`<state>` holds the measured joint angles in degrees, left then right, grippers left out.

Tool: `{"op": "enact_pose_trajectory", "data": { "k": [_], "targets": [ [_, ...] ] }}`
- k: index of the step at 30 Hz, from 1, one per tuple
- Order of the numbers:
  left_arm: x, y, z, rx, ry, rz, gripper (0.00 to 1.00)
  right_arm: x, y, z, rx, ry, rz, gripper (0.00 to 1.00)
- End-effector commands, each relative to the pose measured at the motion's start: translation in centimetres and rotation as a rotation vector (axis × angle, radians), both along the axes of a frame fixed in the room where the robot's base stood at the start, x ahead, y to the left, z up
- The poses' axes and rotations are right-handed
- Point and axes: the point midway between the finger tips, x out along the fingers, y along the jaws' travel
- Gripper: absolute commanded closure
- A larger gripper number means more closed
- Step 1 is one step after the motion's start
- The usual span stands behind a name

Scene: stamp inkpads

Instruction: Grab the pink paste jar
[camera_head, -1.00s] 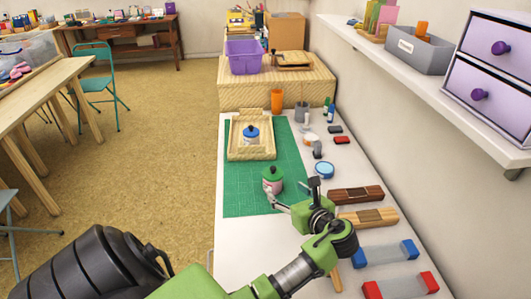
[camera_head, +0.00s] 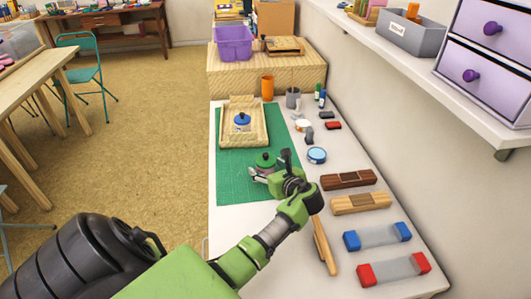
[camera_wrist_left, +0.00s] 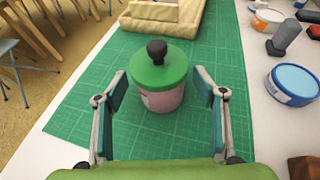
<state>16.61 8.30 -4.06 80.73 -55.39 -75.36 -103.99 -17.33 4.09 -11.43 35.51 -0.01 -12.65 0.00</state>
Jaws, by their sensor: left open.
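The pink paste jar (camera_wrist_left: 162,97) has a pink body, a green lid and a black knob, and stands upright on the green cutting mat (camera_wrist_left: 88,108). In the head view its green lid (camera_head: 264,159) shows, while my gripper hides much of its body. My left gripper (camera_head: 270,170) is open at the jar's near side. In the left wrist view its two fingers (camera_wrist_left: 161,84) stand left and right of the jar, with a gap on each side.
A wooden tray (camera_head: 228,140) holding a blue-lidded jar (camera_head: 242,121) lies behind. To the right are a round blue tin (camera_head: 317,155), a dark wooden block (camera_head: 348,180) and a light one (camera_head: 360,203). The wall and shelf (camera_head: 440,75) bound the right side.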

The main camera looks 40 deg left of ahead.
Motion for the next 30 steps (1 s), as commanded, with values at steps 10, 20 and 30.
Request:
{"op": "enact_pose_trajectory", "data": {
  "k": [10,20,30],
  "targets": [
    [0.62,1.45,-0.69,-0.001,0.0,-0.002,0.36,0.34,-0.2,-0.09,-0.002,-0.005,0.003,1.0],
    [0.64,1.45,-0.58,0.0,-0.002,-0.001,0.99,0.34,-0.88,-0.08,-0.01,-0.005,0.005,1.0],
    [0.65,1.45,0.08,0.001,-0.004,-0.001,0.99,0.33,-0.89,-0.01,-0.01,-0.005,0.004,1.0]
  ]
}}
